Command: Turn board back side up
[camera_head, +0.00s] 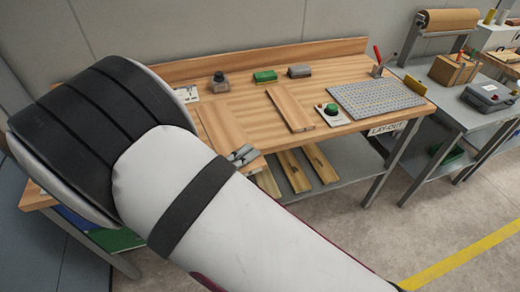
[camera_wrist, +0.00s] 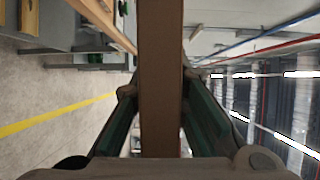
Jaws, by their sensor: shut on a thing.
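A brown wooden board (camera_wrist: 161,50) runs lengthwise through the middle of the wrist view, with a narrow face toward the camera. My gripper (camera_wrist: 157,90) is shut on it, one green finger on each side. In the head view, a light wooden board (camera_head: 222,128) shows at the left part of the bench, beside my arm; it looks like the held one. Small grey parts, likely my fingertips, show at its near end. My arm hides the rest of my gripper. I cannot tell which side of the board is which.
The wooden bench (camera_head: 345,74) holds another board (camera_head: 290,108), lying flat, a green-button box (camera_head: 332,114), a perforated grey plate (camera_head: 377,99), and green (camera_head: 265,76) and grey (camera_head: 300,70) blocks. More boards lie on the shelf below. Open floor lies at right.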

